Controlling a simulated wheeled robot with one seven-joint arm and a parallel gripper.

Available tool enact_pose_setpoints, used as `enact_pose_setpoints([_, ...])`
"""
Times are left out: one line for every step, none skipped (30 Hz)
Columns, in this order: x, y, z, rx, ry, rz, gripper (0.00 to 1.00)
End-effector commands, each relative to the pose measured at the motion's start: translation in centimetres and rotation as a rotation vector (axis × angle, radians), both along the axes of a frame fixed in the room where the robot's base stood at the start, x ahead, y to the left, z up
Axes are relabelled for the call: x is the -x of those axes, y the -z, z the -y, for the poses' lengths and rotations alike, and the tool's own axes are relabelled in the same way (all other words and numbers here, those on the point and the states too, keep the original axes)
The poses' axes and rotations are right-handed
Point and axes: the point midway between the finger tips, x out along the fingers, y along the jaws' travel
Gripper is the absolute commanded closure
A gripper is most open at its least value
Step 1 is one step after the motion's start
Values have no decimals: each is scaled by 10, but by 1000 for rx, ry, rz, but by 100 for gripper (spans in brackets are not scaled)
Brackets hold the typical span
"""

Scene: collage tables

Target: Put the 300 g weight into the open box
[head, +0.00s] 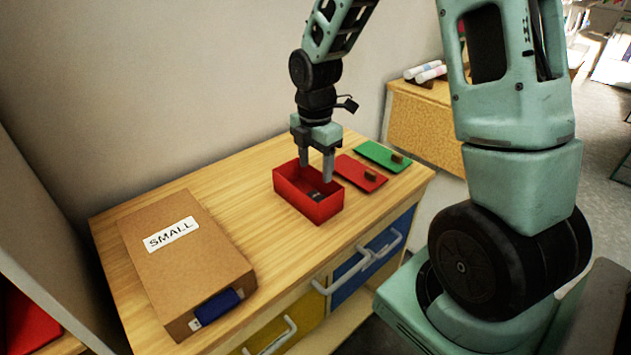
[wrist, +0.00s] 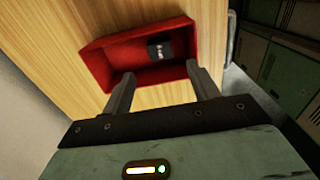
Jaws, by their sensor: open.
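The open red box (head: 308,202) stands on the wooden cabinet top, and it also shows in the wrist view (wrist: 100,66). A small dark block with a pale marking, seemingly the weight (wrist: 160,50), lies inside the box near one end. In the head view the weight (head: 315,196) shows only as a dark patch on the box floor. My gripper (head: 317,172) is over the box with its fingers apart and pointing down. In the wrist view the open fingers (wrist: 163,88) are at the box's near side, with nothing between them. The weight's number cannot be read clearly.
A red lid (head: 358,174) and a green lid (head: 380,155) lie right of the box. A brown carton marked SMALL (head: 185,262) with a blue item (head: 217,306) at its front stands left. Bare wood (head: 225,180) lies between carton and box.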

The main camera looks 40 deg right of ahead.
Motion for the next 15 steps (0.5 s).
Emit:
enact_pose_setpoints([-1, -10, 0, 1, 1, 4, 40])
enact_pose_setpoints([-1, -14, 0, 1, 1, 3, 40])
enact_pose_setpoints([0, -19, 0, 0, 0, 2, 40])
enact_pose_setpoints([0, -22, 0, 1, 0, 2, 40])
enact_pose_setpoints([0, -25, 0, 0, -1, 1, 40])
enact_pose_setpoints([0, -27, 0, 0, -1, 0, 40])
enact_pose_setpoints([0, -29, -1, 0, 0, 0, 40])
enact_pose_setpoints([0, -31, -2, 0, 2, 1, 40])
enact_pose_setpoints([1, -33, -7, -2, 11, 1, 40])
enact_pose_setpoints([3, -35, -14, -3, 22, 2, 40])
enact_pose_setpoints([5, -37, -22, -5, 37, 3, 40])
enact_pose_setpoints([8, -39, -37, -9, 68, 5, 40])
enact_pose_setpoints([12, -42, -50, -13, 96, 6, 40])
enact_pose_setpoints([18, -44, -65, -16, 129, 7, 40])
enact_pose_setpoints([27, -48, -86, -22, 182, 6, 40])
